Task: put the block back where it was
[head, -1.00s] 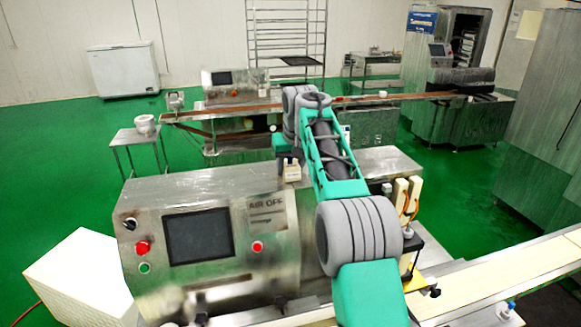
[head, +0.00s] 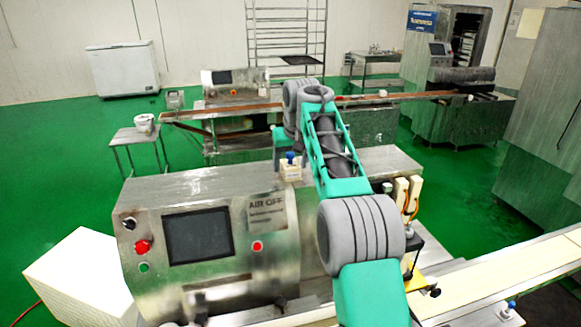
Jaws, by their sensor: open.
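A small cream block with a blue knob (head: 291,172) sits on the flat steel top of the encrusting machine (head: 225,180), near its back edge. My gripper (head: 289,149) is at the end of my teal and grey arm, just above and behind the block's blue knob. It is open; its fingers are small and partly lost behind my wrist. The block's blue knob and front face show clear of the fingers. I cannot tell whether a finger still touches the knob.
The machine's front has a dark screen (head: 197,235) and a red button (head: 142,247). Cream upright blocks (head: 407,192) with orange hoses stand right of my arm. A pale conveyor belt (head: 500,270) runs at lower right. The machine top left of the block is clear.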

